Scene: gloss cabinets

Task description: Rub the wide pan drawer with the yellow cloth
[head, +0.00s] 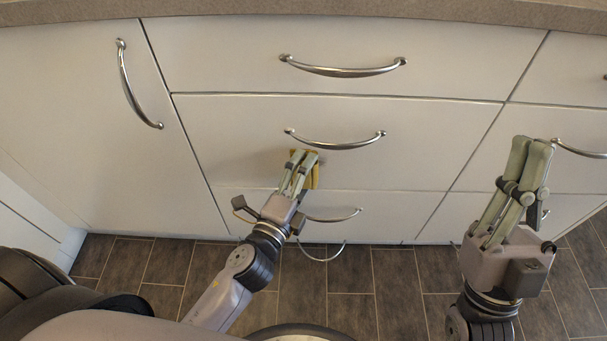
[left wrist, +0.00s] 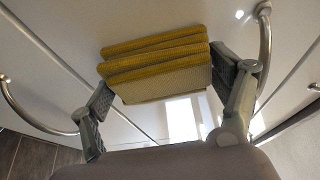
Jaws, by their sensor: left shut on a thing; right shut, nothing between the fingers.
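The wide pan drawer seems to be one of the white drawer fronts in the middle stack; the second front from the top (head: 235,125) is behind my left gripper. My left gripper (head: 303,160) is shut on the folded yellow cloth (head: 314,178), at the lower part of that front, below its bar handle (head: 335,140). In the left wrist view the ribbed cloth (left wrist: 155,60) sits between the fingers, close against the white face; I cannot tell if it touches. My right gripper (head: 533,145) is shut and empty, raised at the right.
Another drawer (head: 240,45) is above, and a lower front (head: 385,210) is below with its handle. A door (head: 75,120) with a curved handle is at the left. The countertop edge (head: 300,8) runs along the top. Dark tiled floor (head: 355,275) lies below.

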